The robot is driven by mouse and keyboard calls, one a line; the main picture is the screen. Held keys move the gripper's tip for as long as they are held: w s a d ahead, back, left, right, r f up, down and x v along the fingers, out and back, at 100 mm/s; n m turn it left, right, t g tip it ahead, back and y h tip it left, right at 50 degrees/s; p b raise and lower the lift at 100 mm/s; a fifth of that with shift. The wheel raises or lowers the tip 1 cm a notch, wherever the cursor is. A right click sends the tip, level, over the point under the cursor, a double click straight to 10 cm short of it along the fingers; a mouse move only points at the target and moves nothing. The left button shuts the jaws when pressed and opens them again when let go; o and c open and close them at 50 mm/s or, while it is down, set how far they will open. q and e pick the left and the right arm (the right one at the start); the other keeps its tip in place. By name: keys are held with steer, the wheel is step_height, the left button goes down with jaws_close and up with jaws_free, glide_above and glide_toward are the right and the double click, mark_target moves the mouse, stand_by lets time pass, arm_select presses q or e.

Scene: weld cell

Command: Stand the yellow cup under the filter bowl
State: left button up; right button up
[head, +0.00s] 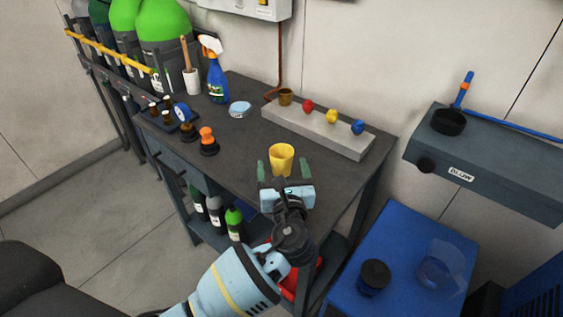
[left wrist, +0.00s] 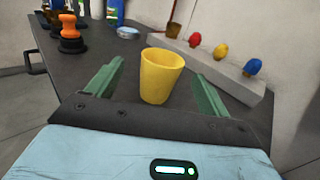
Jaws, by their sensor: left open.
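The yellow cup (head: 281,160) stands upright on the dark bench top near its front right. My left gripper (head: 284,169) is open, with its green fingers on either side of the cup. In the left wrist view the yellow cup (left wrist: 160,77) shows between the spread fingers (left wrist: 155,88), with a gap on both sides. A small brown, cup-like piece (head: 286,97) is at the left end of the grey block; I cannot tell whether it is the filter bowl. My right gripper is not in view.
A long grey block (head: 318,130) with red, yellow and blue knobs lies behind the cup. A blue spray bottle (head: 217,82), a round tin (head: 240,109) and an orange-topped item (head: 208,140) stand to the left. A blue surface (head: 400,235) is at right.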

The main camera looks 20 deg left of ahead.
mark_target(283, 162)
arm_select(q)
steer(key=shift+x, duration=2.6)
steer(key=shift+d+r, duration=0.1)
steer(key=shift+d, duration=0.05)
steer(key=shift+c, duration=0.3)
steer(key=c, duration=1.1)
steer(key=shift+o, duration=0.2)
steer(key=shift+r, duration=0.15)
